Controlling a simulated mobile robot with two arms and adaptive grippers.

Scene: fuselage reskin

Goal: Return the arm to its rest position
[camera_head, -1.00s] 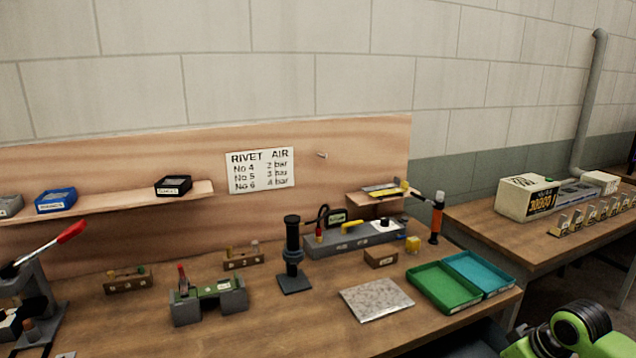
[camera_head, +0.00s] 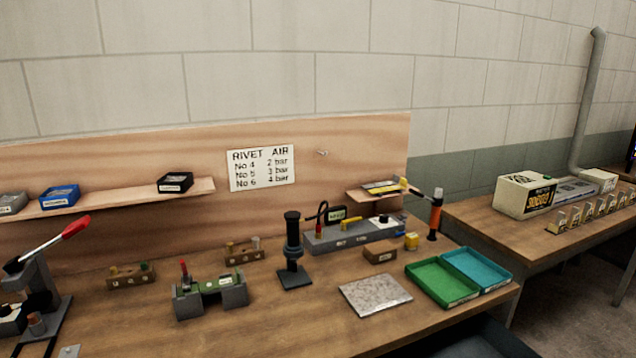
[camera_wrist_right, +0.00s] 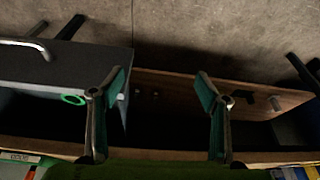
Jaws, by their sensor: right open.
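My right gripper (camera_wrist_right: 160,95) is open in the right wrist view, with its two fingers wide apart. No object shows between the fingers, only the edge of wooden furniture and the floor beyond. Neither gripper shows in the head view now. A dark rounded shape at the bottom right of the head view may be part of my arm. My left gripper is in no view.
A wooden workbench (camera_head: 290,325) holds a green tray (camera_head: 441,284), a blue tray (camera_head: 478,270), a metal plate (camera_head: 375,295), a black stand (camera_head: 293,255) and a red-handled press (camera_head: 40,275). A second bench (camera_head: 535,243) stands at right. Concrete floor (camera_wrist_right: 215,40) shows in the wrist view.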

